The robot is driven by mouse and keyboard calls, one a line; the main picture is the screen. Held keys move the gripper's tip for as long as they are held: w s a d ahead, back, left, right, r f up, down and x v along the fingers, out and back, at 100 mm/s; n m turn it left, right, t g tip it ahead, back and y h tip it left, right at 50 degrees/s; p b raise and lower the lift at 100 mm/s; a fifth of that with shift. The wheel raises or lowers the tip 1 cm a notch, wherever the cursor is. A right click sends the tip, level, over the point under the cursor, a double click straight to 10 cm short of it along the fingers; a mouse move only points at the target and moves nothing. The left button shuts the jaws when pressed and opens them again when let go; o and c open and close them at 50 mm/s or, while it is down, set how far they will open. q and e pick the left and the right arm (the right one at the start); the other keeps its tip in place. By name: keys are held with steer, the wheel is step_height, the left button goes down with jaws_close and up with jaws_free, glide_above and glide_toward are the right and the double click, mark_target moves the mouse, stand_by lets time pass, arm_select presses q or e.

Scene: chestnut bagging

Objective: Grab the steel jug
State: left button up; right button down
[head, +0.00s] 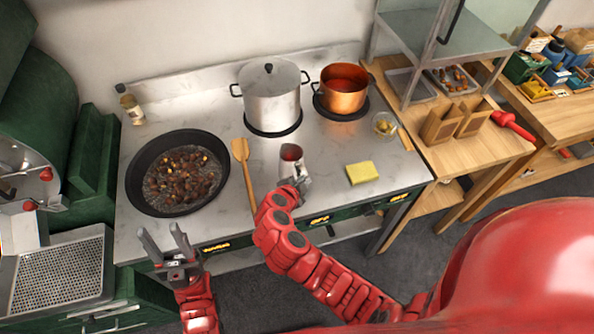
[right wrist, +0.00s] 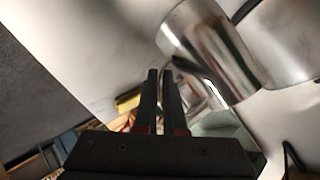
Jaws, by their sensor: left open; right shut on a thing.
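The steel jug (head: 287,165) stands on the stove top in front of the large lidded pot, with a dark reddish interior showing. My right gripper (head: 297,187) is at the jug's near right side. In the right wrist view the jug (right wrist: 205,50) is a shiny cylinder, and my right gripper's fingers (right wrist: 160,75) are close together on its handle. I cannot see whether the jug's base touches the stove. My left gripper (head: 160,233) is open and empty over the stove's front edge, in front of the chestnut pan.
A black pan (head: 135,188) of chestnuts is at the left, with a wooden spatula (head: 241,152) beside it. The lidded steel pot (head: 270,100) and a copper pot (head: 343,95) stand behind. A yellow sponge (head: 361,173) lies right of the jug.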

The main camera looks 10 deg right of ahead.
mark_target(304, 173)
steer(key=shift+r+b, duration=0.45)
steer(key=shift+b, duration=0.1)
step_height(304, 173, up, 2)
steer(key=shift+w+r+b, duration=0.1)
steer(key=shift+b, duration=0.7)
steer(key=s, duration=0.1)
steer(key=s+a+b, duration=0.1)
steer(key=s, duration=0.1)
steer(key=s+a+b, duration=0.1)
steer(key=s, duration=0.1)
steer(key=shift+a+r, duration=0.25)
steer(key=shift+r, duration=0.05)
steer(key=s+a+r, duration=0.1)
steer(key=s+a, duration=0.3)
steer(key=s, duration=0.5)
steer(key=shift+s+a+r, duration=0.15)
steer(key=shift+s+a, duration=0.05)
steer(key=shift+a, duration=0.05)
stand_by(0.4)
